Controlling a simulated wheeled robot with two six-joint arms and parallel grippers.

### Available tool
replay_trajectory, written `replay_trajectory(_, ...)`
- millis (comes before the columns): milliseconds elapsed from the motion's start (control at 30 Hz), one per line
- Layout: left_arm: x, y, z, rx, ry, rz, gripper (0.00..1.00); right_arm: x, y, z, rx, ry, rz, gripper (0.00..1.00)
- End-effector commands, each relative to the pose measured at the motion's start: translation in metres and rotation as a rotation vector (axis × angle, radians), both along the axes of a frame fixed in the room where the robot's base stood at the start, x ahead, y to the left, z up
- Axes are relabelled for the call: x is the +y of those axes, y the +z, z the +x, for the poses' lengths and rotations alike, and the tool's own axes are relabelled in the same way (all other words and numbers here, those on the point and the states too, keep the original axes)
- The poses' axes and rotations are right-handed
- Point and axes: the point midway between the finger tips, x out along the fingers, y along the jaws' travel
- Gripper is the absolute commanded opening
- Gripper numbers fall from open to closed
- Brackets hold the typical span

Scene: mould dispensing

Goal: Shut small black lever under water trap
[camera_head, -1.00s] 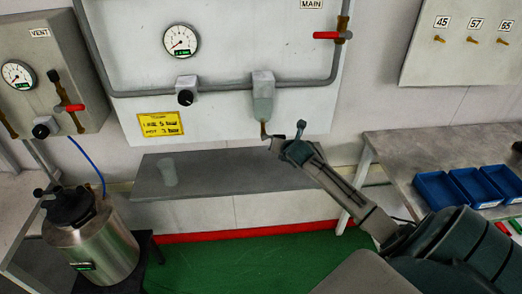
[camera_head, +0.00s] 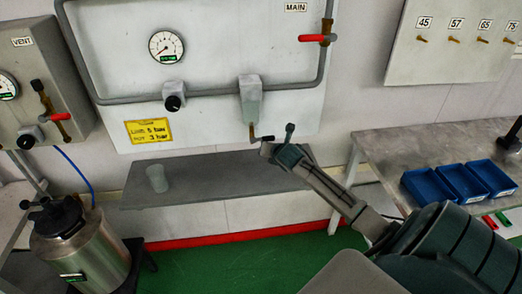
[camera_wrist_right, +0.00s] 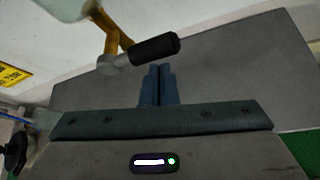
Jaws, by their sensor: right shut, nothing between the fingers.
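The water trap (camera_head: 250,98) is a pale, translucent body on the white wall panel, below the grey pipe. Under it is a brass stem with the small black lever (camera_head: 264,138), which points right, roughly level. In the right wrist view the black lever grip (camera_wrist_right: 155,48) sticks out sideways from the brass drain fitting (camera_wrist_right: 118,38). My right gripper (camera_head: 267,149) is shut and empty, just below the lever. In the right wrist view its shut fingers (camera_wrist_right: 158,82) lie below the black grip; whether they touch it I cannot tell. My left gripper is out of view.
A grey shelf (camera_head: 205,188) with a clear cup (camera_head: 157,178) is under the panel. A red-handled MAIN valve (camera_head: 315,38) is upper right. A steel pressure vessel (camera_head: 80,250) stands at lower left. Blue bins (camera_head: 462,182) sit on the right bench.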

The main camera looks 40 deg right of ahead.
Motion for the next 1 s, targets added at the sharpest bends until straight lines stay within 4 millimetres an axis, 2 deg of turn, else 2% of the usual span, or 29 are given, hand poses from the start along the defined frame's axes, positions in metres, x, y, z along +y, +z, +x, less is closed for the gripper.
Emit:
replay_trajectory(33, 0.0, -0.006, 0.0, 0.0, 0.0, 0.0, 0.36, -0.002, -0.013, -0.004, 0.005, -0.003, 0.0, 0.0)
replay_trajectory(167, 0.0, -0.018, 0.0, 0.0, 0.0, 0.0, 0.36, -0.009, -0.04, -0.014, 0.007, -0.011, 0.0, 0.0)
replay_trajectory(200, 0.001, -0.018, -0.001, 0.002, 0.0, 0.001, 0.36, -0.004, -0.029, -0.02, 0.003, -0.007, -0.003, 0.0)
replay_trajectory(600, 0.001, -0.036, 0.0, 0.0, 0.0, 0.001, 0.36, 0.03, 0.008, -0.071, 0.004, -0.008, -0.001, 0.0)
replay_trajectory(800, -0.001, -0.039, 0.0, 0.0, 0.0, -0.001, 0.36, 0.037, 0.017, -0.083, 0.004, -0.009, 0.002, 0.0)
replay_trajectory(1000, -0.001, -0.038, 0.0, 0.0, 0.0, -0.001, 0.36, 0.038, 0.019, -0.085, 0.004, -0.012, 0.003, 0.0)
